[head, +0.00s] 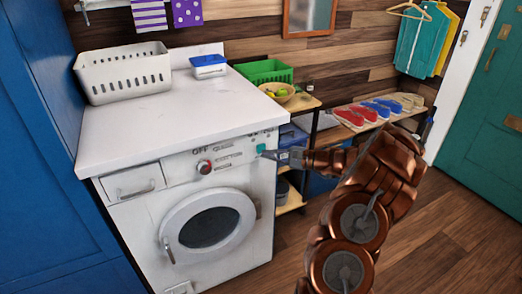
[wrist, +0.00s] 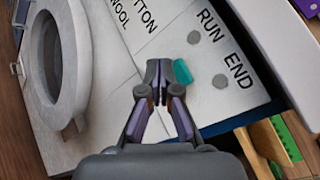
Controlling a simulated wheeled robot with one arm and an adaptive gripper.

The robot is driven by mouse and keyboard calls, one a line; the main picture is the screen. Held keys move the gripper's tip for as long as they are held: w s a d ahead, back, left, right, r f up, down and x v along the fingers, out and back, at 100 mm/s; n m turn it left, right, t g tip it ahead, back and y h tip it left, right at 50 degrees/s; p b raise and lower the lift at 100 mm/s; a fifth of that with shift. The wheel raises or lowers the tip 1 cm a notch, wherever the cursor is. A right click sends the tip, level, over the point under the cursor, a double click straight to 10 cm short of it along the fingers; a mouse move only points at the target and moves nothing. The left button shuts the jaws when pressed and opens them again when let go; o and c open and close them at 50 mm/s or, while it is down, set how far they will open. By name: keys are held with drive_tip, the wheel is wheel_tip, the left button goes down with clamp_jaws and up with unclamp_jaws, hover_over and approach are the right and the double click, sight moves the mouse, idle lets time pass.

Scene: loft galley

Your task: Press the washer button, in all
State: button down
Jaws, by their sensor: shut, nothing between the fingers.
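The white washer (head: 145,222) stands under a white worktop, with its round door closed. Its teal button (head: 261,148) is at the right end of the front panel. In the wrist view the teal button (wrist: 183,72) shows just right of my fingertips, partly hidden by them. My gripper (head: 270,154) is shut and empty, its tips pointing at the panel beside the button. In the wrist view my gripper (wrist: 158,69) overlaps the button's edge; I cannot tell whether it touches. Two round grey lamps by RUN (wrist: 194,37) and END (wrist: 220,81) look unlit.
A red-centred dial (head: 204,167) and a drawer (head: 135,182) are left on the panel. A white basket (head: 124,74) and a blue-lidded box (head: 208,66) stand on the worktop. Wooden floor lies open at right.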

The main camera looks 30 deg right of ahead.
drive_tip(key=shift+w, duration=0.2)
idle(0.6)
drive_tip(key=shift+w, duration=0.2)
drive_tip(key=shift+w, duration=0.5)
idle(0.9)
idle(0.4)
drive_tip(key=shift+s, duration=0.9)
drive_tip(key=shift+s+a+b, duration=0.15)
drive_tip(key=shift+s+b, duration=0.1)
drive_tip(key=shift+s, duration=1)
drive_tip(key=shift+s+a+b, duration=0.1)
drive_tip(key=shift+s+b, duration=0.15)
drive_tip(key=shift+s, duration=1)
